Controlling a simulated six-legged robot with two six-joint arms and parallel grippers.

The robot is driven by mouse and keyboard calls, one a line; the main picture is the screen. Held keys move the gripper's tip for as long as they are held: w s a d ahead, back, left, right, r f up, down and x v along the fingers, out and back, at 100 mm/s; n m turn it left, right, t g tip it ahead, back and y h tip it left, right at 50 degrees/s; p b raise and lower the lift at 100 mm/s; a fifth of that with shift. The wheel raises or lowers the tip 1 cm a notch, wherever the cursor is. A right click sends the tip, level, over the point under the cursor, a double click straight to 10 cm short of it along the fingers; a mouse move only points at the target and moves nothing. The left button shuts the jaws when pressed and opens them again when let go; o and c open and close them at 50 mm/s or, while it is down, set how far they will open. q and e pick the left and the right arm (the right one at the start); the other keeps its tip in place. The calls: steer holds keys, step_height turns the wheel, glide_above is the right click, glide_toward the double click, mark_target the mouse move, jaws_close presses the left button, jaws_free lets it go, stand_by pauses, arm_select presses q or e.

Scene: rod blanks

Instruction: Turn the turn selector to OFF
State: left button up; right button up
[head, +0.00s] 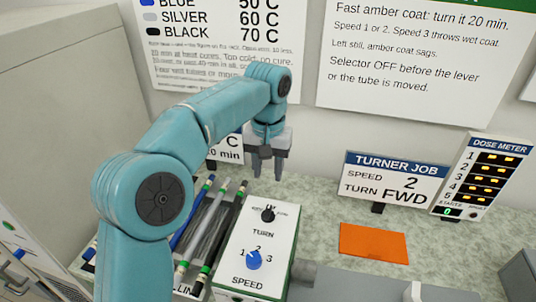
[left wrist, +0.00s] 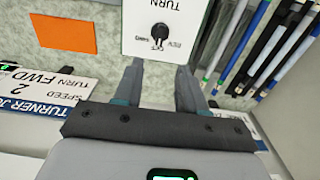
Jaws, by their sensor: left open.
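The turn selector (head: 268,214) is a small black knob at the top of a white control panel (head: 284,235), above the word TURN. It also shows in the left wrist view (left wrist: 160,30), with FWD, OFF and REV lettered around it. I cannot tell for certain which label its pointer meets. My left gripper (head: 268,172) is open and empty, pointing down behind the panel and apart from the knob. In the left wrist view its two fingers (left wrist: 160,72) stand on either side of the line to the knob, short of it. My right gripper is not in view.
A blue speed knob (head: 254,260) sits lower on the panel. Several coloured rods (head: 207,220) lie in a rack left of it. An orange mat (head: 374,243), a turner job sign (head: 393,180) and a dose meter (head: 480,177) stand to the right. Wall notices hang behind.

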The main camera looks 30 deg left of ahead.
arm_select(q)
steer(key=shift+r, duration=1.95)
steer(key=shift+s+f, duration=0.1)
steer(key=shift+s, duration=0.05)
